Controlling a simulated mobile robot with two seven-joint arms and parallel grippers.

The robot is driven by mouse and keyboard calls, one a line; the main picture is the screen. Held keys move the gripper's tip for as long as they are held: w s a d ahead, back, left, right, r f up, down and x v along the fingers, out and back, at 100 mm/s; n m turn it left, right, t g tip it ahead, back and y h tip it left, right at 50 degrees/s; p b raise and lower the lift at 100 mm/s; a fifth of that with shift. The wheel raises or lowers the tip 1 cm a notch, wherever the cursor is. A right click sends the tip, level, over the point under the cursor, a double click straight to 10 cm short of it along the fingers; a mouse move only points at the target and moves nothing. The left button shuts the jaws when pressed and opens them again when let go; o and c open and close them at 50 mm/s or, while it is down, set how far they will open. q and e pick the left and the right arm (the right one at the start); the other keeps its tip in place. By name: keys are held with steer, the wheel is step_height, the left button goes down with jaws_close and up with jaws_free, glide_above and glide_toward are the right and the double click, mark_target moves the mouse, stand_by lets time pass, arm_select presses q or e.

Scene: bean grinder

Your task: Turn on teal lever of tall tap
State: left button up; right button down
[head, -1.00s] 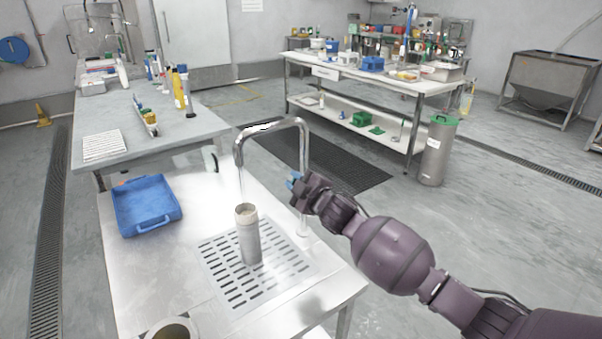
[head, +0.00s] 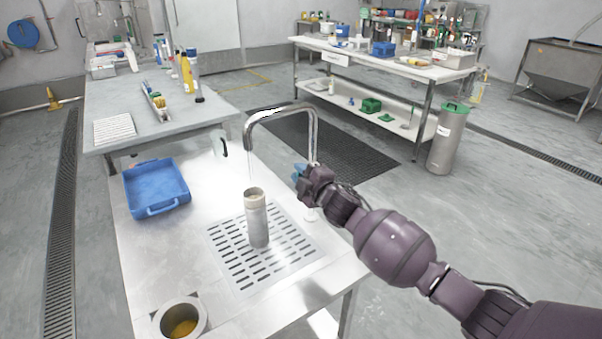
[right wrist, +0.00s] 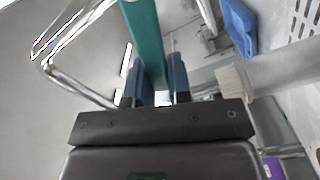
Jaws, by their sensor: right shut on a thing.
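The tall tap (head: 283,108) is a chrome arch on the steel counter. In the right wrist view the teal lever (right wrist: 145,42) runs up between the two blue fingers of my right gripper (right wrist: 153,82), which is shut on it. In the head view my right gripper (head: 301,174) is at the tap's upright, its arm coming from the lower right; it mostly hides the lever. A thin clear streak like water (head: 249,165) hangs below the spout, above a grey cylinder (head: 257,220) standing on the drain grate. My left gripper is not in view.
A blue tray (head: 156,187) lies left of the grate (head: 222,262). A metal cup (head: 160,322) with amber contents stands at the front left of the counter. A grey table (head: 180,125) with bottles is behind. A lidded bin (head: 447,140) stands on the floor at right.

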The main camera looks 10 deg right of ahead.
steer(key=c, duration=1)
jaws_free()
steer(key=shift+c, duration=0.2)
steer(key=p+v, duration=0.2)
steer(key=v, duration=0.8)
steer(key=shift+s, duration=0.4)
steer(key=shift+d, duration=0.1)
